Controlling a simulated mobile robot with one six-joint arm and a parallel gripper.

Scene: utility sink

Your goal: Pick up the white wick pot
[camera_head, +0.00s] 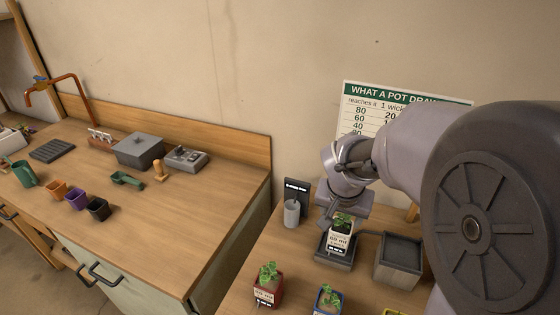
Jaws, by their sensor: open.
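The white wick pot (341,241), with dark lettering on its front and a small green plant in it, sits upright on a dark grey square base (335,259) on the right-hand bench. My gripper (342,213) is open and directly above and behind the pot, close to the plant. The picture is too small to tell whether the fingers touch the pot or stand around it. The arm hides part of the area behind the pot.
A grey open bin (398,261) stands just right of the pot. A grey cup (291,213) stands to the left. Red (268,290) and blue (327,303) plant pots are in front. The left counter (170,215) holds several small pots and tools.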

